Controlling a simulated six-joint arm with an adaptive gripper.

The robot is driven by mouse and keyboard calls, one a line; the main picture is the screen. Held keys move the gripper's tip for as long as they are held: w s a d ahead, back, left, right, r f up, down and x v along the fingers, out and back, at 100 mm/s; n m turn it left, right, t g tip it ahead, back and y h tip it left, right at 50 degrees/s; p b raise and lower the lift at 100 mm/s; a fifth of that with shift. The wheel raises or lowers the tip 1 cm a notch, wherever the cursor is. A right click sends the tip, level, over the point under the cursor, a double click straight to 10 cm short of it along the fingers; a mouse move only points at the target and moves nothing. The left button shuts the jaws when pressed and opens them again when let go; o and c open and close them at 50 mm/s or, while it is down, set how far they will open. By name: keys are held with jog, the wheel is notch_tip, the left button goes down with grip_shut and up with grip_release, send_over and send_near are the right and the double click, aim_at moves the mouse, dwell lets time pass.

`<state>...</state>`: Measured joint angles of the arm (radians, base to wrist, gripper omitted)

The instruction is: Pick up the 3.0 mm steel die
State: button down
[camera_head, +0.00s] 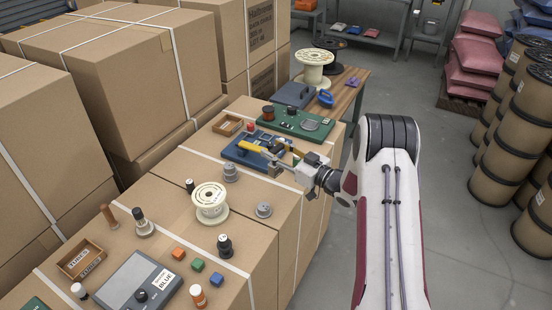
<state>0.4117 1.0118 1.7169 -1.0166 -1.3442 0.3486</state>
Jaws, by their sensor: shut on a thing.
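My gripper (275,169) reaches in from the right, over the near right edge of the blue tray (232,153). It is shut on a small grey piece that looks like a steel die. The fingers hide most of it, and no size mark is readable. I cannot tell whether it is clear of the surface below. A yellow-handled tool (252,147) lies on the blue tray just left of my gripper.
A grey stepped metal piece (230,173) and a cream spool (210,203) stand on the cartons nearby. A green tray (292,122) lies behind. A grey box labelled BLUE (140,283) is at the front. Tall cartons (125,70) rise at the left.

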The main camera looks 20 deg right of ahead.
jog(key=shift+r, duration=2.1)
